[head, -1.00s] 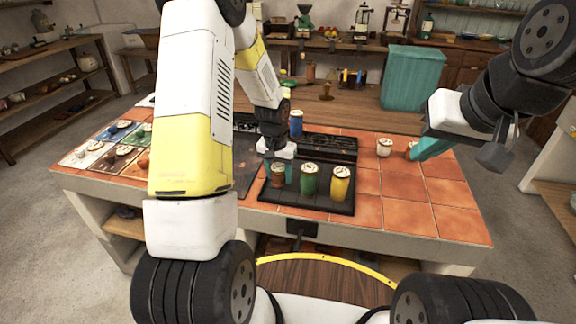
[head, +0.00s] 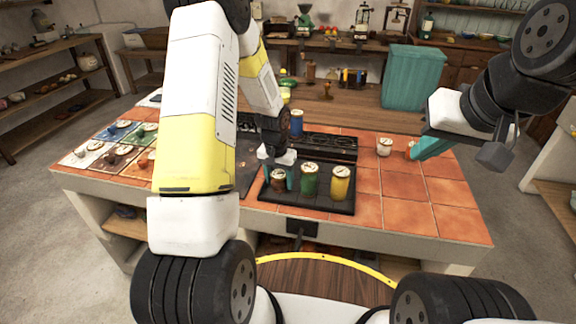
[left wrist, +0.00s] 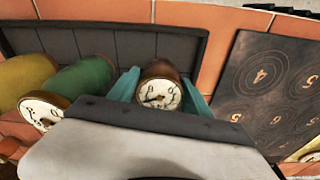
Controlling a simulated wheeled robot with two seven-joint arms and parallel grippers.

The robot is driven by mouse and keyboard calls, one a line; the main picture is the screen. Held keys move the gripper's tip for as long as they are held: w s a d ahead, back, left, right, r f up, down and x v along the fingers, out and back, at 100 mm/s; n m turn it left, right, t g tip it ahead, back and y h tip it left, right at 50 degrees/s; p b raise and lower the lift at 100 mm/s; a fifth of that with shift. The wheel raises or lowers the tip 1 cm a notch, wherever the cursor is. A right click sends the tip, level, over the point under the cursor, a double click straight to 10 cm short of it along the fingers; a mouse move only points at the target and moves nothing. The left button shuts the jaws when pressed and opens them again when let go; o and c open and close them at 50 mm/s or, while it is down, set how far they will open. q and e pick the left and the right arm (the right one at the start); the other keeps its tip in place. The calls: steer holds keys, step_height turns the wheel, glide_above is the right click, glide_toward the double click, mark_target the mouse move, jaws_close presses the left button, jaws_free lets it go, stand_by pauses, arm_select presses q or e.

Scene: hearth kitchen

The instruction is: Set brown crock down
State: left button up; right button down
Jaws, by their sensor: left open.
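The brown crock (head: 278,184) has a pale dial lid and stands upright at the left end of the dark tray (head: 312,207), beside the green crock (head: 309,182) and the yellow crock (head: 340,184). My left gripper (head: 278,177) is open, with its teal fingers on either side of the brown crock. In the left wrist view, the brown crock (left wrist: 161,72) shows between the fingers of the left gripper (left wrist: 160,92); whether they touch it is unclear.
A white crock (head: 384,147) stands on the tiles near the right gripper. A blue crock (head: 296,122) is behind the left gripper. A dark numbered plate (left wrist: 270,90) is beside the tray. The right front tiles are clear.

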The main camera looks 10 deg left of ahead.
mark_target(277, 175)
arm_select(q)
steer(key=r, duration=0.3)
steer(key=s+r, duration=0.1)
steer(key=r, duration=0.7)
steer(key=shift+s+a+r, duration=0.15)
steer(key=shift+r, duration=0.05)
steer(key=s+r+t, duration=0.1)
steer(key=s+r, duration=0.4)
steer(key=r, duration=0.5)
steer(key=s+d+r+t+h, duration=0.1)
steer(key=s+r+t, duration=0.1)
steer(key=s+r, duration=0.3)
steer(key=s+d+r+n+t+h, duration=0.1)
steer(key=s+r, duration=0.5)
steer(key=s, duration=0.7)
steer(key=shift+s+d+r+n+t, duration=0.2)
steer(key=shift+r+n+t, duration=0.1)
steer(key=shift+t, duration=0.1)
